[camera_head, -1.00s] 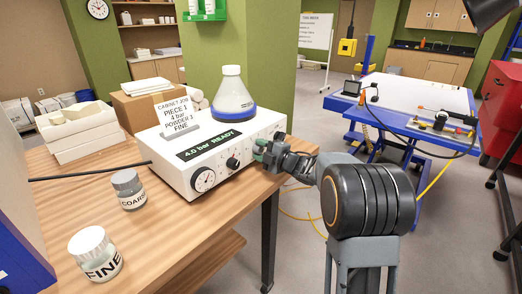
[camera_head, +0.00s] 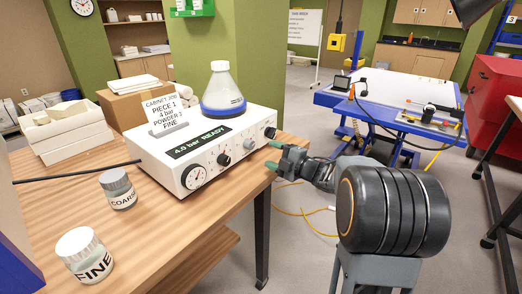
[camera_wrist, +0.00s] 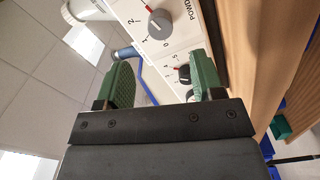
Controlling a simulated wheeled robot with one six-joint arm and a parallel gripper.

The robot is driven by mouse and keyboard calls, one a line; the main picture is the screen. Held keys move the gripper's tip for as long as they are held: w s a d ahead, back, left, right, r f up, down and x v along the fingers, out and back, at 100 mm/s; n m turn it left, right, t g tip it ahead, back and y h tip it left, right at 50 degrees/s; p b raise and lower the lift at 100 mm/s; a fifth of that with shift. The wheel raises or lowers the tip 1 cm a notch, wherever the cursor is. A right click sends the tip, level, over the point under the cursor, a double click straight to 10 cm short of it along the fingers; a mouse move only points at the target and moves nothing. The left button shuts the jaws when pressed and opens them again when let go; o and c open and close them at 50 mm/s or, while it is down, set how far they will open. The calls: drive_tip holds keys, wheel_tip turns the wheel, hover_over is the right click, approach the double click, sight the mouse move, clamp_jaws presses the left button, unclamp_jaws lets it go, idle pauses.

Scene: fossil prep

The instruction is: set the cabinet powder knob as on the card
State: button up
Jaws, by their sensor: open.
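The white cabinet unit (camera_head: 160,165) stands on the wooden bench, its display reading 4.0 bar READY. Its front carries a gauge, a black knob with a red mark (camera_head: 224,159), a grey powder knob (camera_head: 249,143) and a dark end knob (camera_head: 270,132). In the wrist view the powder knob (camera_wrist: 160,24) sits near a partly cut-off POWD label; its red mark points up-left, past the 2. The card (camera_head: 160,110) shows piece 1, 4 bar, FINE; its powder digit is hard to read. My gripper (camera_head: 273,155) is open and empty, just off the front panel.
FINE (camera_head: 84,255) and COARSE (camera_head: 118,188) jars stand on the bench at left. A blue-rimmed flask (camera_head: 222,92) sits on the unit. White trays (camera_head: 62,135) and a cardboard box (camera_head: 115,110) are behind it.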

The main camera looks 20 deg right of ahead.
drive_tip(key=shift+v, duration=2.35)
